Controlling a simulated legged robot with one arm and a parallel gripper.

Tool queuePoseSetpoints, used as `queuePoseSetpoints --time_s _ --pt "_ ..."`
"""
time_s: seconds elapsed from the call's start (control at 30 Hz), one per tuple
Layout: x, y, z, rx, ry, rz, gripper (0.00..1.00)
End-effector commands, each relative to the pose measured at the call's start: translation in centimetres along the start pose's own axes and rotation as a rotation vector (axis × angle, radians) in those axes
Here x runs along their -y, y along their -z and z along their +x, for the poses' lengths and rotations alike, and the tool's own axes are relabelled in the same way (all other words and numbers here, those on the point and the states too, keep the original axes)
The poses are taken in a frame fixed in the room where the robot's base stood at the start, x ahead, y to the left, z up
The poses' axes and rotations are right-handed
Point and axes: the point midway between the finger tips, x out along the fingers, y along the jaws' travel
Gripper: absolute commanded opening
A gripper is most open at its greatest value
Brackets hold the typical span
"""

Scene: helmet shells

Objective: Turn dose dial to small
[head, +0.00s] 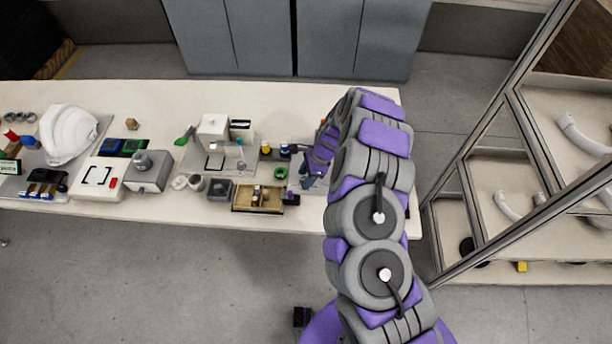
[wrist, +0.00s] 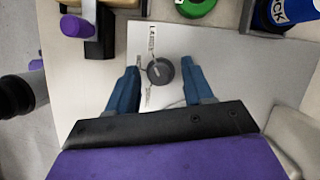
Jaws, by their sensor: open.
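The dose dial (wrist: 160,71) is a round dark grey knob on a pale panel (wrist: 205,50) in the wrist view. Small printed labels (wrist: 151,38) stand around it; one reads roughly "LARGE", and the others are too small to read. My gripper (wrist: 161,80) has its two blue fingers apart, one on each side of the dial, with a gap visible on both sides. In the head view my gripper (head: 308,172) is over the right part of the table, and my arm partly hides that area. The dial cannot be made out there.
In the wrist view a green ring (wrist: 196,7) and a blue container (wrist: 288,12) lie beyond the panel. A purple-capped item (wrist: 76,26) is at upper left. In the head view a wooden tray (head: 236,208) and a white machine (head: 213,128) stand left of my gripper on the table (head: 285,100).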

Motion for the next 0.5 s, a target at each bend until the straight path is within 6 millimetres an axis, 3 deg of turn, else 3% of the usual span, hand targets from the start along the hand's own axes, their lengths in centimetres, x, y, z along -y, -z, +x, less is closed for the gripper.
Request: queuePoseSetpoints --time_s 0.13,0.5 --pt "0.01 0.00 -0.02 0.000 0.000 0.000 0.50" --pt "0.04 0.00 -0.02 -0.001 0.001 0.000 0.15"
